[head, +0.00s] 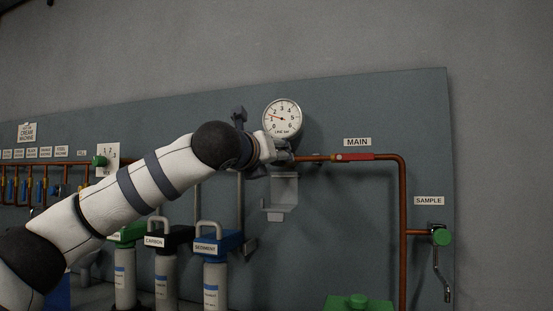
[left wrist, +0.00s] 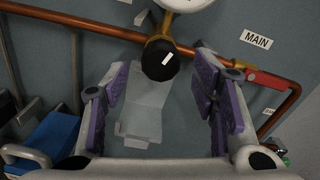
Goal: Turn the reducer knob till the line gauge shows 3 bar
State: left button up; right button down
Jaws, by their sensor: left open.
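The line gauge (head: 282,118) is a round white dial on the panel in the head view. The reducer knob (left wrist: 158,62) is black with a white mark and sits below the gauge on the copper pipe in the left wrist view. My left gripper (head: 280,149) is at the pipe below the gauge and hides the knob in the head view. In the left wrist view its purple-padded fingers (left wrist: 164,78) are open, with the knob near their tips and a gap on both sides. My right gripper is not in view.
A red-handled valve (head: 352,157) is on the pipe right of my gripper, under the MAIN label. A grey bracket (head: 281,192) hangs just below the gripper. Filter housings with blue (head: 216,242), black and green heads stand lower left. A green sample knob (head: 442,237) is at right.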

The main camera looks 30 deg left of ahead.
pick_arm(q)
jog(key=shift+x, duration=1.75)
jog(key=c, duration=1.2)
jog(key=shift+o, duration=0.2)
jog(key=shift+m, duration=0.3)
